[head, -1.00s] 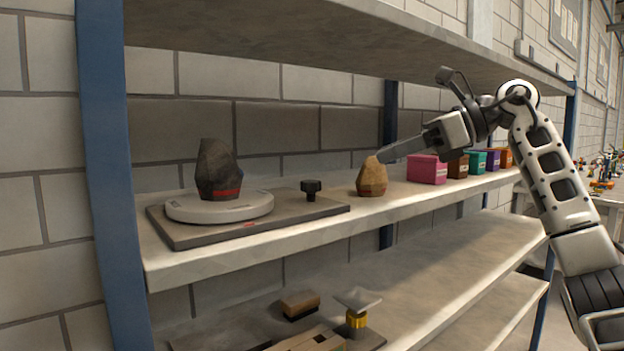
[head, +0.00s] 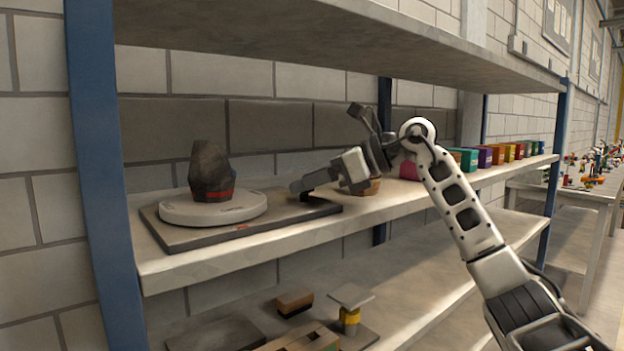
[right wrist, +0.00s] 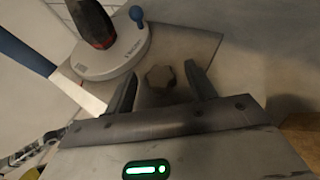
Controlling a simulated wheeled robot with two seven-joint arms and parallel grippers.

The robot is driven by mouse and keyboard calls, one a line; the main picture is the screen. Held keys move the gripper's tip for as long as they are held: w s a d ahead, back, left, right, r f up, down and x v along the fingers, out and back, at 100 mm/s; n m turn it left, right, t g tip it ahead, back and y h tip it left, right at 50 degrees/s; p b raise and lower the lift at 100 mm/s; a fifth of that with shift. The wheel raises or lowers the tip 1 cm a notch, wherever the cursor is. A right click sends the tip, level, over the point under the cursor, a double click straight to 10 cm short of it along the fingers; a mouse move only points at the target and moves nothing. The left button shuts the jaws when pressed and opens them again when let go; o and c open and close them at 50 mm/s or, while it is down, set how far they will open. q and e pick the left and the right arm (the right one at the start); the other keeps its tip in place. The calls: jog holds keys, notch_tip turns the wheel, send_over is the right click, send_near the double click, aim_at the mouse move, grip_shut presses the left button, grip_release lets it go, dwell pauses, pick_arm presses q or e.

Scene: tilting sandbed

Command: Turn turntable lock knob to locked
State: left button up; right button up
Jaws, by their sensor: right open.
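The turntable lock knob (right wrist: 160,78) is a dark, lobed knob on the grey base board (head: 165,236). In the right wrist view it lies between the two fingers, with gaps at both sides. In the head view my gripper hides most of it. The round white turntable (head: 240,212) sits on the board and carries a dark stone with a red band (head: 211,172). My right gripper (head: 298,187) is open over the knob; it also shows in the right wrist view (right wrist: 161,68). My left gripper is not in view.
A blue ball-topped peg (right wrist: 137,14) stands at the turntable's edge. A tan stone (head: 366,188) is partly behind my gripper. Coloured boxes (head: 466,160) line the shelf to the right. The upper shelf (head: 330,40) hangs above; a lower shelf holds blocks.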

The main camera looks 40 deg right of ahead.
jog(key=c, duration=1)
